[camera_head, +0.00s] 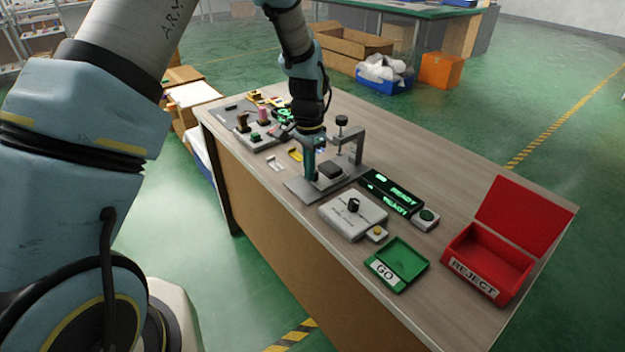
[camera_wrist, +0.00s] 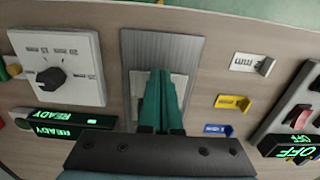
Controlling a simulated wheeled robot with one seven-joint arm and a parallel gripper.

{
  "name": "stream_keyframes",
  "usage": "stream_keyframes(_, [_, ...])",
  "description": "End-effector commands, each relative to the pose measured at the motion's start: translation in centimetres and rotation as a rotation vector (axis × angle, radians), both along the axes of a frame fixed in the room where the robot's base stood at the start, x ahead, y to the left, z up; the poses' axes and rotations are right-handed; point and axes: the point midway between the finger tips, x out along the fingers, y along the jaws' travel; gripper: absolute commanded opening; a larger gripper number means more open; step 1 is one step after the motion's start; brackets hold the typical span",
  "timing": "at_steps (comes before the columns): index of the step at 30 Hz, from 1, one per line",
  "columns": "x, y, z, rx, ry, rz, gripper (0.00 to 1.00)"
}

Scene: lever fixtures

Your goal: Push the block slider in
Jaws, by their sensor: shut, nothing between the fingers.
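The slider fixture is a grey metal plate (camera_head: 302,190) with an upright frame (camera_head: 352,148) and a black knob on top. A pale block with a dark top (camera_head: 331,172) sits on the plate under the frame. My gripper (camera_head: 309,177) points down over the plate, just left of the block; I cannot tell whether it touches it. In the wrist view its teal fingers (camera_wrist: 161,76) are together with nothing between them. They cover part of the pale block, while the ribbed plate (camera_wrist: 145,47) shows beyond.
A dial box (camera_head: 352,214), green-lit READY displays (camera_head: 392,193), a green GO tray (camera_head: 398,263) and a red REJECT box (camera_head: 487,262) stand to the right. Small labelled yellow (camera_wrist: 233,103) and white (camera_wrist: 252,64) brackets and a switch panel (camera_head: 262,132) lie on the other side.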

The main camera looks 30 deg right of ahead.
Motion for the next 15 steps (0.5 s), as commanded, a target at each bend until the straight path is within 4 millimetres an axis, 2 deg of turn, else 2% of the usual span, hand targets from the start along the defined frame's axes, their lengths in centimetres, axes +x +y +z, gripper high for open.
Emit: stream_keyframes(15, [0.3,-2.0,0.0,-0.001,0.0,-0.002,0.0])
